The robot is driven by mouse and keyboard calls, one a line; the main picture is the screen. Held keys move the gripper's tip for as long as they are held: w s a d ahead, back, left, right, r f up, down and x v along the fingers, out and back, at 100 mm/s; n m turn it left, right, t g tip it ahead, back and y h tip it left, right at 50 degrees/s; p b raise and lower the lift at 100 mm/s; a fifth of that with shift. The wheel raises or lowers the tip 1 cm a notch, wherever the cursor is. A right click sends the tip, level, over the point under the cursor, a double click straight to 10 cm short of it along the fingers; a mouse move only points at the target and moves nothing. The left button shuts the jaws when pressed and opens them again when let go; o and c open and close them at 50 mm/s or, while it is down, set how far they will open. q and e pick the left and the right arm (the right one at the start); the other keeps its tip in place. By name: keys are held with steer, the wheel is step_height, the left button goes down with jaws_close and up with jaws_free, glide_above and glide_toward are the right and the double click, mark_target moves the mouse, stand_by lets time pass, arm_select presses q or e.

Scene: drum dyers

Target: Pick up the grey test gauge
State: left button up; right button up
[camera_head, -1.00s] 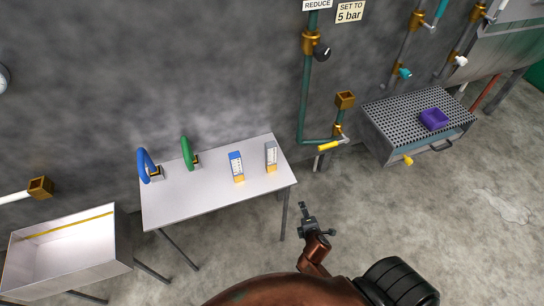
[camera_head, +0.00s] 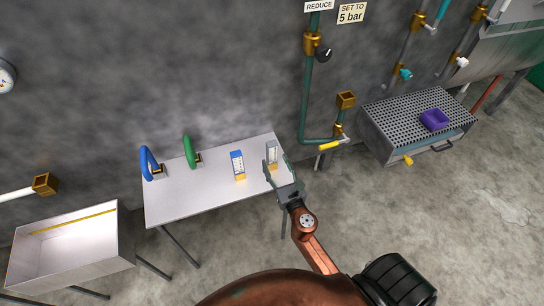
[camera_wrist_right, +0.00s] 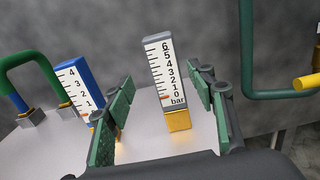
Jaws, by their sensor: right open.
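The grey test gauge (camera_head: 272,153) stands upright near the right end of the white table (camera_head: 205,200). In the right wrist view the grey gauge (camera_wrist_right: 166,75) shows a white scale marked in bar and a brass base. My right gripper (camera_head: 276,167) is open at the gauge. In the wrist view its two green-padded fingers (camera_wrist_right: 168,112) are on either side of the gauge, with gaps visible, and I see no contact. The gripper partly hides the gauge's base in the head view. My left gripper is not in view.
A similar blue gauge (camera_head: 238,165) stands just left of the grey one. A green hose loop (camera_head: 189,151) and a blue hose loop (camera_head: 147,161) are farther left on the table. A green wall pipe (camera_head: 305,95) with a yellow-handled valve (camera_head: 330,146) is to the right.

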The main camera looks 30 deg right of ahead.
mark_target(273, 153)
steer(key=x, duration=0.6)
steer(key=shift+w+d+r, duration=0.1)
steer(key=shift+w+d, duration=0.1)
steer(key=shift+d, duration=0.25)
steer(key=shift+c, duration=0.5)
steer(key=c, duration=1.1)
